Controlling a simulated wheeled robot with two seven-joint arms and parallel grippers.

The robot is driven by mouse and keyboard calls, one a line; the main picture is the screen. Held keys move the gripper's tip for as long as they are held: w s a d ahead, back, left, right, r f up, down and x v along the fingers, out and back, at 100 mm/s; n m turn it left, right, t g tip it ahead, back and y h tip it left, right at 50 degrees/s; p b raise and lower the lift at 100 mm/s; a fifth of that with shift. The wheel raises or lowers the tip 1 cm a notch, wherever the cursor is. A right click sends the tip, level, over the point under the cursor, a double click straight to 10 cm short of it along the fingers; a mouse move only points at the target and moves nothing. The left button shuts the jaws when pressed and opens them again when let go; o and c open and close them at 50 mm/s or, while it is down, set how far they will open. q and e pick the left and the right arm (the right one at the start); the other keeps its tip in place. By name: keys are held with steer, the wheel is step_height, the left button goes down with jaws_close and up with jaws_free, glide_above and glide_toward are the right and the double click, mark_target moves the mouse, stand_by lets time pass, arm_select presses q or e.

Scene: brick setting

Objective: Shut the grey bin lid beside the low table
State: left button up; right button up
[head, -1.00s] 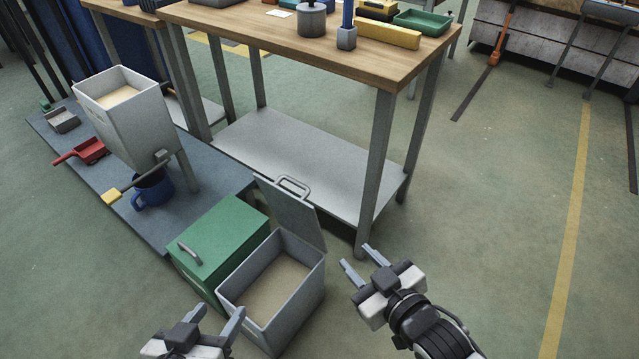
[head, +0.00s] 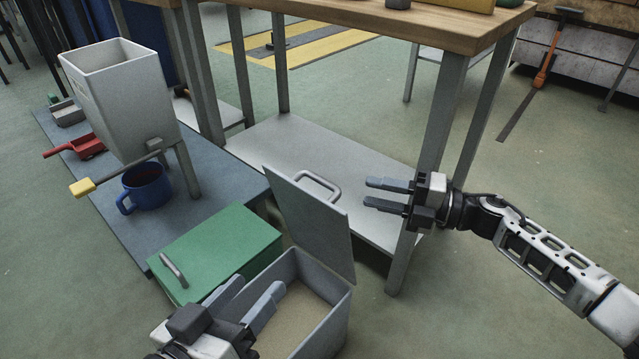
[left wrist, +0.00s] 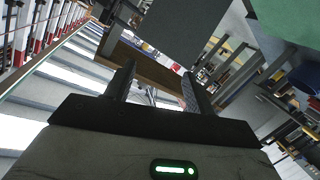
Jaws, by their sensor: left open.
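The grey bin lid (head: 308,225) stands raised, leaning back from the far edge of the grey bin (head: 335,325), with a bar handle (head: 318,184) near its top. The bin is open, with a tan bottom or filling visible. The low table (head: 290,148) is right behind the lid. My left gripper (head: 258,284) is open and empty, over the bin's near left side. A dark grey panel, probably the lid, is beyond its fingers in the left wrist view (left wrist: 185,25). My right gripper (head: 368,192) is open and empty, right of the lid's handle, pointing left.
A green box (head: 215,250) with a handle stands against the bin's left side. A blue mug (head: 147,187) and a grey hopper (head: 120,105) with a yellow-tipped lever stand on a blue-grey mat. A table leg (head: 435,140) rises close to my right gripper.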

mark_target(320, 178)
steer(key=b+x, duration=0.2)
steer(key=x, duration=0.9)
steer(key=shift+w+a, duration=0.1)
steer(key=shift+a, duration=0.15)
arm_select(q)
steer(key=shift+d+r+n+t+h, duration=0.3)
steer(key=shift+r+n+h, duration=0.1)
steer(key=shift+r, duration=0.15)
arm_select(e)
jaws_close()
